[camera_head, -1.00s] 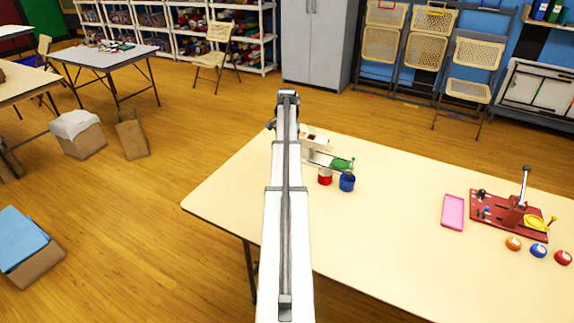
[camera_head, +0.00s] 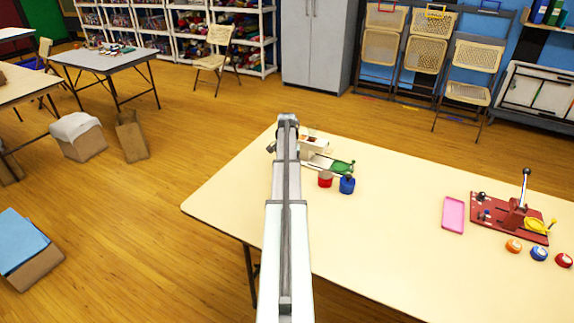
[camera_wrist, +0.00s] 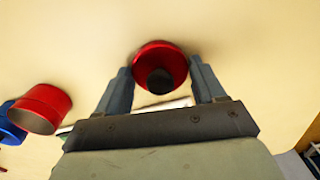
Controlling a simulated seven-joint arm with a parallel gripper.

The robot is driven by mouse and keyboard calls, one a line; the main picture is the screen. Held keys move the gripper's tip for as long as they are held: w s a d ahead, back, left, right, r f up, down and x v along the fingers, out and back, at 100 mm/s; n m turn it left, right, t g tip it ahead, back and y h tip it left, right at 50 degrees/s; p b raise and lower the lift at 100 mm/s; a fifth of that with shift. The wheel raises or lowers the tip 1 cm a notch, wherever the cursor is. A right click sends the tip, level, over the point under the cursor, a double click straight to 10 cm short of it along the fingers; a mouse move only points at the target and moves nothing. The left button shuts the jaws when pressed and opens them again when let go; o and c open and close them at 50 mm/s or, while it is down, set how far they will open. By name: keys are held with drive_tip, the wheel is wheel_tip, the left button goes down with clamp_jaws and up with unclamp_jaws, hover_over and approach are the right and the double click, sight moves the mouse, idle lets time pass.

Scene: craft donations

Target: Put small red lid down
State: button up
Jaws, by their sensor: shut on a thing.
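The small red lid (camera_wrist: 148,56) is a round red piece with a dark knob, seen between the two fingers of my gripper (camera_wrist: 162,75) in the wrist view. My gripper is shut on it, above or against the pale table; the gap, if any, is hard to judge. An open red cup (camera_wrist: 42,108) stands to its left and also shows in the head view (camera_head: 325,180). A blue cup (camera_wrist: 10,126) is beside the red cup, seen in the head view too (camera_head: 347,185). In the head view my arm hides my gripper and the lid.
A white device (camera_head: 316,145) and a green piece (camera_head: 342,167) are behind the cups. A pink tray (camera_head: 453,214), a red press (camera_head: 512,214) and several coloured round pieces lie to the right. The table (camera_head: 390,250) is clear in front.

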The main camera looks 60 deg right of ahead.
drive_tip(key=shift+f, duration=0.1)
drive_tip(key=o, duration=1)
wheel_tip(320, 180, up, 12)
drive_tip(key=shift+r, duration=0.1)
idle(0.5)
